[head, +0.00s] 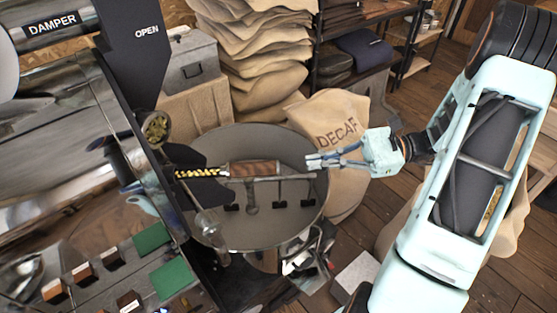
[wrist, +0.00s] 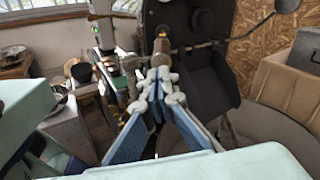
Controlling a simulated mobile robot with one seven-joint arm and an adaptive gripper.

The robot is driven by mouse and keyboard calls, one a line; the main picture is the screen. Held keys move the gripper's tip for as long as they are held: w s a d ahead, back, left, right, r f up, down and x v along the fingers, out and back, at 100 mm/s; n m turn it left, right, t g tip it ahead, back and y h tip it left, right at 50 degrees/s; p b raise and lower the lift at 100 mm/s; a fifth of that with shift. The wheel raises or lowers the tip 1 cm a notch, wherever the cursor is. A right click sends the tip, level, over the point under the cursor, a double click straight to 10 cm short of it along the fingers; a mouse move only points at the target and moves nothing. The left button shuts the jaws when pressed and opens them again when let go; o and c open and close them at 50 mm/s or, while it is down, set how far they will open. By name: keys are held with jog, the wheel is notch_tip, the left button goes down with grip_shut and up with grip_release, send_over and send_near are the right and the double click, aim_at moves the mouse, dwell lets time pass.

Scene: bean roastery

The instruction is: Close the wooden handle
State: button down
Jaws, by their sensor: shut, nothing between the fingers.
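The wooden handle (head: 255,168) is a brown grip on a black-and-yellow striped lever that sticks out from the roaster's dark front, over the round cooling tray (head: 215,238). In the wrist view the handle (wrist: 161,48) shows end-on, just beyond the fingertips. My gripper (head: 308,161) is shut and empty. In the head view it is a little to the right of the handle's free end, with a small gap in the picture. In the wrist view the fingertips (wrist: 157,76) meet below the handle. I cannot tell whether they touch it.
The roaster's shiny body (head: 60,140) fills the left, with a DAMPER label and an OPEN plate. A DECAF sack (head: 335,128) stands behind the tray. Stacked sacks (head: 250,50) and a black shelf (head: 365,30) are behind. The wooden floor (head: 455,100) shows at right.

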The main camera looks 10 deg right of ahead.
aim_at(239, 166)
jog(key=d+r+m+h+b, duration=0.2)
jog(key=d+r+h, duration=0.3)
jog(key=r+h, duration=0.2)
jog(key=a+f+h, duration=0.1)
jog(key=a+f, duration=0.5)
jog(key=a, duration=0.4)
jog(key=shift+a+f+m, duration=0.15)
jog(key=shift+m, duration=0.25)
jog(key=a+p, duration=0.1)
jog(key=a, duration=1)
jog(key=shift+w, duration=0.15)
jog(key=shift+a, duration=0.1)
